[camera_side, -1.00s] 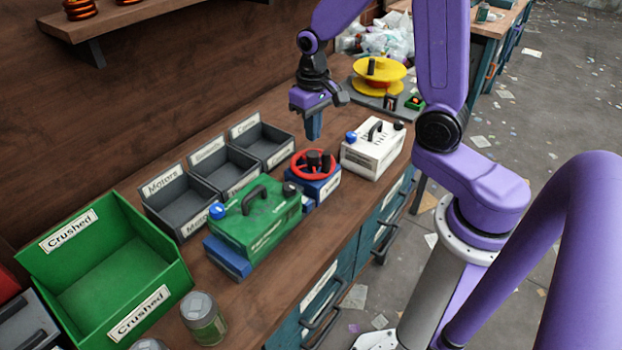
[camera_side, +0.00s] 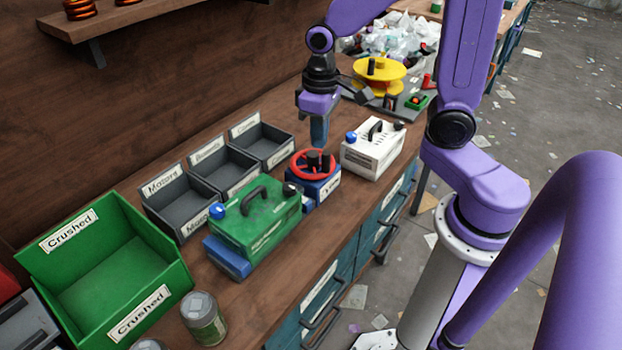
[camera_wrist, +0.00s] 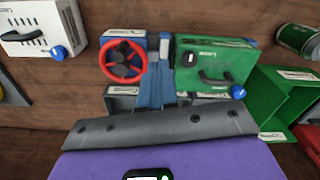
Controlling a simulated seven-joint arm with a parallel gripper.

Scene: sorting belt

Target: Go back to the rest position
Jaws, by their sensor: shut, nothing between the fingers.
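My gripper (camera_side: 318,131) hangs above the workbench with its fingers pointing down, just behind the red valve wheel (camera_side: 313,163) in the side view. The fingers are shut and hold nothing. In the wrist view the gripper (camera_wrist: 162,74) shows as closed blue fingers in the middle. There the red wheel (camera_wrist: 106,62) is left of the fingers and a green canister (camera_wrist: 215,62) is right of them. No contact with either can be made out.
A green crushed bin (camera_side: 163,263), grey labelled trays (camera_side: 191,222), the green canister (camera_side: 262,228), a white canister (camera_side: 372,150) and a can (camera_side: 204,320) stand on the bench. A yellow reel (camera_side: 378,82) lies behind. Bare wood (camera_side: 262,312) runs along the front.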

